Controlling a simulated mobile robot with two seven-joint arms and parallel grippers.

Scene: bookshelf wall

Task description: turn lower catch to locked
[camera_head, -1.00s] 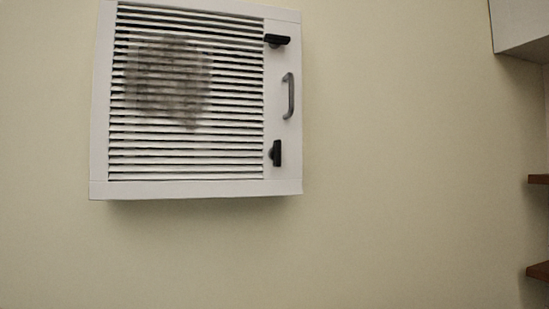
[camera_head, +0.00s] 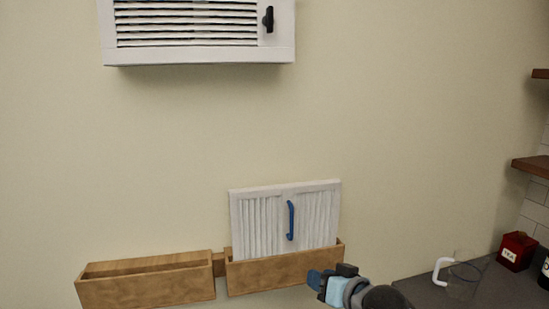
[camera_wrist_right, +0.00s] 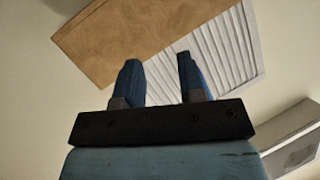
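The lower catch (camera_head: 268,19) is a small black lever at the right side of the white louvred vent cover (camera_head: 200,55), at the top of the head view. It stands upright. The upper catch and the cover's handle are out of the head view now. My right gripper (camera_head: 318,278) is low in the head view, in front of the right wooden holder and far below the catch. In the right wrist view its two blue fingers (camera_wrist_right: 160,75) are apart with nothing between them. My left gripper is not in view.
A white pleated filter (camera_head: 262,222) with a blue handle (camera_head: 290,220) stands in the right wooden holder (camera_head: 280,272). The left wooden holder (camera_head: 145,290) looks empty. A grey counter (camera_head: 415,290) at the right bears a clear jug (camera_head: 462,278) and a red tin (camera_head: 516,251). The wall between is bare.

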